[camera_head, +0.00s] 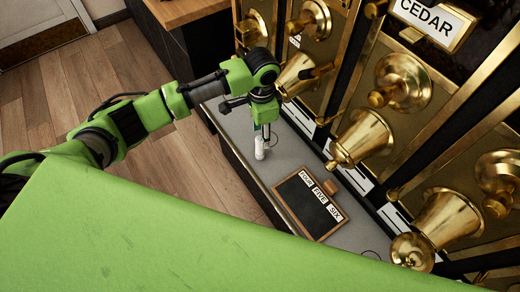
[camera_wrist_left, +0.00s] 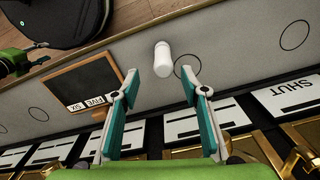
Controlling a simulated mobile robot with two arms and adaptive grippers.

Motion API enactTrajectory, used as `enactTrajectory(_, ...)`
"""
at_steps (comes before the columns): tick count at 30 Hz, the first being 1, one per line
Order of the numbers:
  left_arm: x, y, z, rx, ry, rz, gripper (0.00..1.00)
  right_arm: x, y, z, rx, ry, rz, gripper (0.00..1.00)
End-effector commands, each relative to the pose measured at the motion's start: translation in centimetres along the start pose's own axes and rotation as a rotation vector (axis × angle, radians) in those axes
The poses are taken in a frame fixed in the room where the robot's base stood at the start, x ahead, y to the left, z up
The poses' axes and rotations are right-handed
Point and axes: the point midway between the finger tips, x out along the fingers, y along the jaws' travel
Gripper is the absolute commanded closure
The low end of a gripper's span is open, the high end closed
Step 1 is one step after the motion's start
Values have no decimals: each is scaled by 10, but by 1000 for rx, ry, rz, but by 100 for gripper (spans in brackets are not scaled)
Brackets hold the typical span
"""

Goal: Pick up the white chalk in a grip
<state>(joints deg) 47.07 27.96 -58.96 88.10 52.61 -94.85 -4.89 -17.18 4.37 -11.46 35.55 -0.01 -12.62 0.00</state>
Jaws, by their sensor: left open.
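The white chalk (camera_head: 260,149) is a short pale cylinder on the grey counter (camera_head: 258,178), to the left of the small chalkboard. In the left wrist view the chalk (camera_wrist_left: 162,59) lies ahead of the fingertips, nearer the right one across the gap. My left gripper (camera_head: 264,130) hangs over the chalk from above in the head view. Its teal fingers (camera_wrist_left: 167,84) are spread apart with nothing between them. I cannot tell from the views whether a fingertip touches the chalk.
A framed chalkboard (camera_head: 308,203) reading FOUR FIVE SIX lies close by, with a brown block (camera_head: 330,187) at its edge. Brass bin spouts (camera_head: 362,138) line the wall behind the counter. A wooden floor (camera_head: 60,95) lies below the counter's front edge.

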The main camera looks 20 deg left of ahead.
Motion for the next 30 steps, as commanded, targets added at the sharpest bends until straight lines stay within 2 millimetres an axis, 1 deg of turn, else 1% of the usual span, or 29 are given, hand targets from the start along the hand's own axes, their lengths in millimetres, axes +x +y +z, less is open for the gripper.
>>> enactTrajectory(4,13,-2,2,-1,-3,2,59,-2,2,0,-1,-1,3,60)
enactTrajectory(9,39,-5,3,-1,-2,2,59,-4,5,1,-2,-2,5,60)
enactTrajectory(12,50,-6,3,0,-1,0,59,-4,5,1,-2,-2,5,60)
enactTrajectory(15,53,-6,3,1,0,-1,59,-4,5,1,-2,-2,5,60)
enactTrajectory(20,54,-6,3,1,0,-1,59,-4,5,1,-2,-2,5,60)
enactTrajectory(21,54,-6,3,1,0,-1,62,-4,5,1,-2,-2,5,60)
enactTrajectory(23,53,-6,3,1,0,-1,77,-4,5,1,-2,-2,5,60)
enactTrajectory(24,53,-6,3,1,1,-1,88,-4,5,1,-2,-2,5,60)
enactTrajectory(25,53,-6,3,1,0,-1,95,-4,5,1,-2,-2,5,60)
enactTrajectory(26,53,-6,3,1,0,-1,100,-4,5,1,-2,-2,5,60)
enactTrajectory(30,53,-6,2,1,2,-1,100,-4,5,1,-2,-2,5,60)
